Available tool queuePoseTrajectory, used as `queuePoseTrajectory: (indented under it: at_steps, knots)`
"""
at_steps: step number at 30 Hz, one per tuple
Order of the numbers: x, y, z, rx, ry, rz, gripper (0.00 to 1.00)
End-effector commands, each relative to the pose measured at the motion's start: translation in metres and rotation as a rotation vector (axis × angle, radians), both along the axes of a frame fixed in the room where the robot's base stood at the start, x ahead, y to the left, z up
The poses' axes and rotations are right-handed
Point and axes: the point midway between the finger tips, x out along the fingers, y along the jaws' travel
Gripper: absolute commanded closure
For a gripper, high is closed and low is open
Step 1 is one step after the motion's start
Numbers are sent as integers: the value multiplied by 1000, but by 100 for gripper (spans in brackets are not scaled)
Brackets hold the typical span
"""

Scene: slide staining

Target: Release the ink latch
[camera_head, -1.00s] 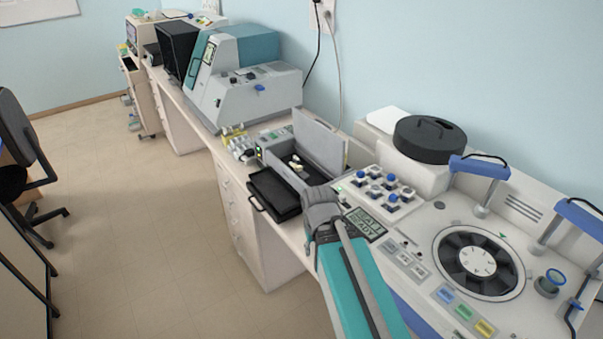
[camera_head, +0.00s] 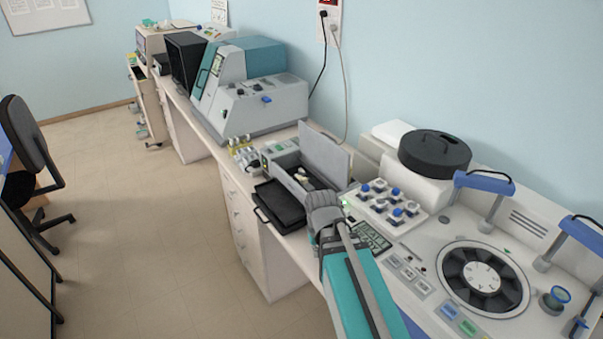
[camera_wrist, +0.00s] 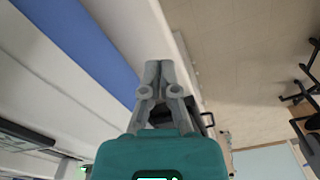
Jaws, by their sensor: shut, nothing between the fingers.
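I cannot pick out an ink latch for certain in either view. A small grey machine with a raised lid (camera_head: 325,158) stands on the bench in the head view, with a black tray (camera_head: 281,206) in front of it. Small pale parts lie inside the machine, too small to make out. My arm reaches toward this machine from the lower right. In the wrist view my gripper (camera_wrist: 158,66) has its fingers together, with nothing between them.
A slide-staining machine with a round dark carousel (camera_head: 455,277) fills the right, with a black lidded drum (camera_head: 435,155) behind it. A large grey and teal machine (camera_head: 262,105) stands farther along the bench. Open floor (camera_head: 150,230) lies left; an office chair (camera_head: 30,140) stands there.

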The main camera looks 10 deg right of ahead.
Motion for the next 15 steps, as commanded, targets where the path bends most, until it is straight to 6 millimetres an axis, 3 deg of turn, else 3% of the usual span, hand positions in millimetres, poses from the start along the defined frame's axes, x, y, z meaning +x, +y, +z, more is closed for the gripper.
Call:
queuePoseTrajectory:
  at_steps: [15]
  knots:
    - [109,-2,69,27,-99,93,100]
